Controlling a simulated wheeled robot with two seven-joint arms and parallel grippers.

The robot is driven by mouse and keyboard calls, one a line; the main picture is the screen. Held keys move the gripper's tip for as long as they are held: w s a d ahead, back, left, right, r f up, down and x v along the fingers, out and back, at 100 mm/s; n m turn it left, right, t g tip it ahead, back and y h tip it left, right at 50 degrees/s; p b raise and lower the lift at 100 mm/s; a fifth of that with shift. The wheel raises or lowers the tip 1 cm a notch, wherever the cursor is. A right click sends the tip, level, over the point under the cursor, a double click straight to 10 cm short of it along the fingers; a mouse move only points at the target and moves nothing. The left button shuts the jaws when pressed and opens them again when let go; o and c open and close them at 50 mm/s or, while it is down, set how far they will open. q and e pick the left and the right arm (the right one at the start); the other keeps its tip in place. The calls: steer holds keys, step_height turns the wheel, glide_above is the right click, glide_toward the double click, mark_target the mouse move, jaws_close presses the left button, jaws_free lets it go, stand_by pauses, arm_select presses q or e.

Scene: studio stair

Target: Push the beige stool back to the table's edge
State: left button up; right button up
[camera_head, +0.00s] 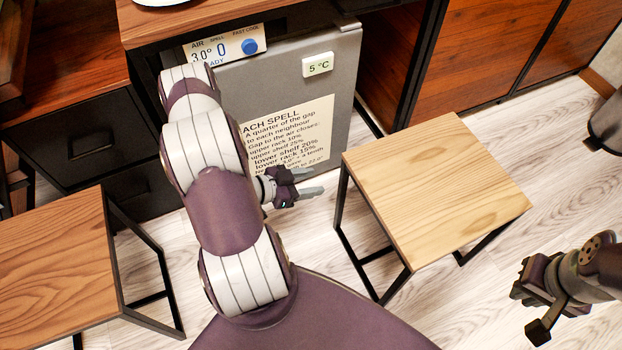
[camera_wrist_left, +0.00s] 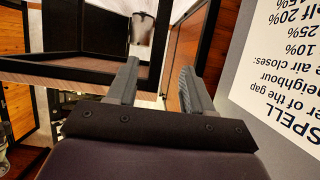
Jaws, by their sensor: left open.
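The beige stool (camera_head: 435,190) has a square light-wood seat on a thin black frame. It stands upright on the floor, right of centre in the head view, apart from the grey fridge. The table (camera_head: 215,18) has a brown wooden top at the upper edge of the head view. My left gripper (camera_head: 312,183) is open and empty, left of the stool and in front of the fridge. In the left wrist view, whose picture is upside down, its two fingers (camera_wrist_left: 158,88) point towards the stool's dark frame (camera_wrist_left: 75,70). My right gripper (camera_head: 530,303) is right of the stool; its finger gap is unclear.
A brown stool (camera_head: 55,262) stands at the lower left. The grey fridge (camera_head: 345,95) stands under the table, with a printed notice (camera_head: 290,140) on its front. A dark drawer unit (camera_head: 90,145) is at left. A grey bin (camera_head: 606,122) stands at the right edge.

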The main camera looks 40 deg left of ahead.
mark_target(340, 178)
arm_select(q)
steer(key=b+x, duration=0.6)
steer(key=x, duration=0.5)
steer(key=shift+w+d+f, duration=0.15)
steer(key=shift+w+f, duration=0.1)
steer(key=shift+f, duration=0.1)
steer(key=shift+w+d, duration=0.3)
steer(key=shift+w, duration=0.1)
jaws_close()
stand_by(0.7)
